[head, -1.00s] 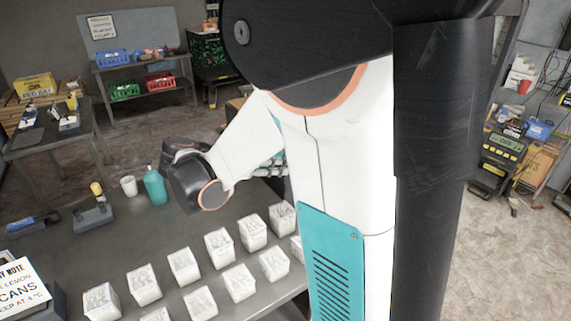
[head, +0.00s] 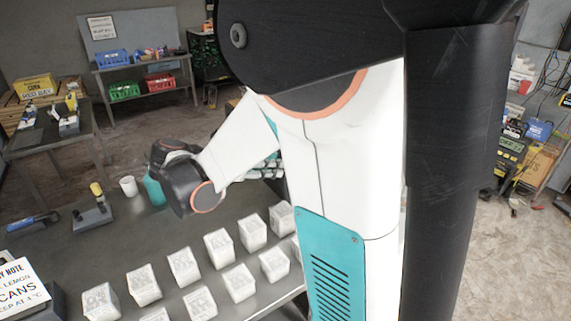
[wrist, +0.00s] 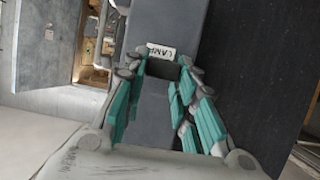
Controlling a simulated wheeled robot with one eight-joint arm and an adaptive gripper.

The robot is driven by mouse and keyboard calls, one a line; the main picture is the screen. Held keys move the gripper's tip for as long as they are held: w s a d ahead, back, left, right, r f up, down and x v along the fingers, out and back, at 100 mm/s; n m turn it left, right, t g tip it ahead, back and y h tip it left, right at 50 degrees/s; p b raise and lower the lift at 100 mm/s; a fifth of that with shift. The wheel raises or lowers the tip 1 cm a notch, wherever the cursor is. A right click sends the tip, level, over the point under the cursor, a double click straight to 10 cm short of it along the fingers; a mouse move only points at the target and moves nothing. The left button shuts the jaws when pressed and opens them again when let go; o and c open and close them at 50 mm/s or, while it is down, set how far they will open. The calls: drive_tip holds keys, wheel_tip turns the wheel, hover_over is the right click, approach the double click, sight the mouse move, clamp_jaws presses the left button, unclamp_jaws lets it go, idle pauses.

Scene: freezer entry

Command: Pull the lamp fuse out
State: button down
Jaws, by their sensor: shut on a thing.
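In the wrist view, my gripper (wrist: 160,72) has its teal-padded fingers on both sides of a small dark block, the lamp fuse (wrist: 162,70). The fingertips hold the block from left and right. A pale label reading LAMP (wrist: 161,50) sits just above it on a grey panel (wrist: 166,20). I cannot tell how far the fuse sits in the panel.
A metal table (head: 150,235) carries several white boxes (head: 219,247), a teal bottle (head: 153,190), a white cup (head: 128,186) and a small grey device with a yellow knob (head: 92,212). In the wrist view a dark surface (wrist: 250,70) stands right of the panel.

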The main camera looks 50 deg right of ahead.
drive_tip(key=shift+w+a, duration=0.25)
drive_tip(key=shift+a, duration=0.8)
drive_tip(key=shift+w+a, duration=0.2)
drive_tip(key=shift+a, duration=0.85)
